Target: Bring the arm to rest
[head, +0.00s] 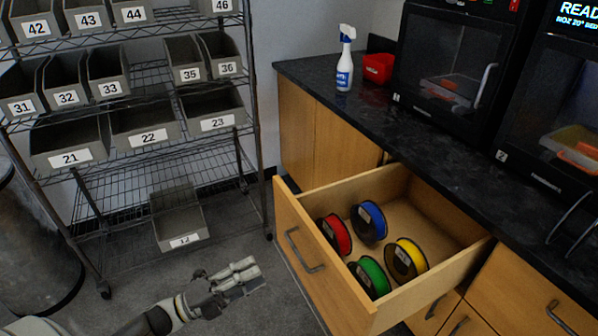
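My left arm comes in from the bottom left, and its gripper (252,274) is over the grey floor, left of the open wooden drawer (326,262). The gripper is apart from the drawer front, and nothing shows held in it. Its fingers lie close together at this angle, and I cannot make out the gap between them. My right gripper is out of view.
The drawer holds red (334,235), blue (369,222), green (369,278) and yellow (405,260) spools. A wire shelf (150,195) with numbered grey bins stands left. A spray bottle (345,62), red bin (378,68) and printers (452,62) stand on the dark counter (405,135).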

